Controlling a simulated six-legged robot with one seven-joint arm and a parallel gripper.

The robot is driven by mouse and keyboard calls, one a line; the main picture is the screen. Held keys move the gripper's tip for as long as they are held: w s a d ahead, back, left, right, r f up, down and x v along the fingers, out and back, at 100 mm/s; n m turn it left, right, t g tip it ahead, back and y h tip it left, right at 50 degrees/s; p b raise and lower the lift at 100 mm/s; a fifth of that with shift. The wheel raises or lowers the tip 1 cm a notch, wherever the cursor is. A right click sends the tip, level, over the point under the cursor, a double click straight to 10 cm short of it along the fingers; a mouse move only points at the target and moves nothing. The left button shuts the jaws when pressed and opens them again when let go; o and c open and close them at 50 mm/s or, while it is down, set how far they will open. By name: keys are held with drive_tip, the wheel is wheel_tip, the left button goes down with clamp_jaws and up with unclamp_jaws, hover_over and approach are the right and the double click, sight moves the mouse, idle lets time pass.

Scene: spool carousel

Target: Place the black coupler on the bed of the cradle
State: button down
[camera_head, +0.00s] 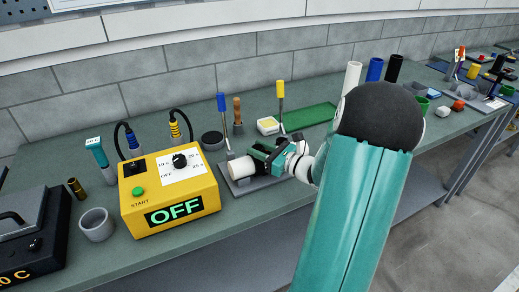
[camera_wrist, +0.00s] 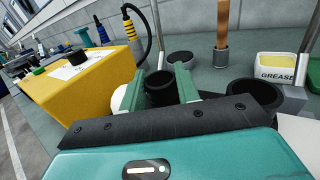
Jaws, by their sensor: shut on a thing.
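The black coupler (camera_wrist: 160,88) is a short dark ring, seen in the wrist view between the two green fingers of my gripper (camera_wrist: 162,86). My gripper is shut on it. In the head view my gripper (camera_head: 268,156) is over the grey cradle (camera_head: 237,186), beside a white pipe piece (camera_head: 240,169). My fingers largely hide the coupler there. The cradle bed is mostly covered by my gripper, so I cannot tell whether the coupler touches it. In the wrist view a white piece (camera_wrist: 118,99) shows behind the left finger.
A yellow control box (camera_head: 170,198) reading OFF stands close left of the cradle. Behind are a dark round puck (camera_head: 212,140), upright tools and a grease tub (camera_head: 267,125). Another black round opening (camera_wrist: 253,92) is right of my fingers. A green mat (camera_head: 308,117) lies behind.

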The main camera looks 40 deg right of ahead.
drive_tip(key=c, duration=1)
unclamp_jaws()
drive_tip(key=v, duration=1.2)
drive_tip(key=w+a+r+n+g+y, duration=0.1)
drive_tip(key=a+n+g+y, duration=0.1)
drive_tip(key=a+n+g, duration=0.8)
drive_tip(key=w+a+r+n+g+y, duration=0.15)
drive_tip(key=a+n, duration=0.45)
drive_tip(key=a, duration=0.9)
drive_tip(key=shift+s+a+r+n+h, duration=1.1)
drive_tip(key=shift+s+a+n+h, duration=0.3)
drive_tip(key=shift+n, duration=1.5)
drive_tip(key=shift+s+a+r+n+h, duration=1.2)
drive_tip(key=shift+a+n, duration=0.45)
drive_tip(key=shift+n, duration=1.25)
drive_tip(key=shift+s+a+r+n+h, duration=0.95)
drive_tip(key=shift+s+a+n+h, duration=0.4)
drive_tip(key=shift+n, duration=1.55)
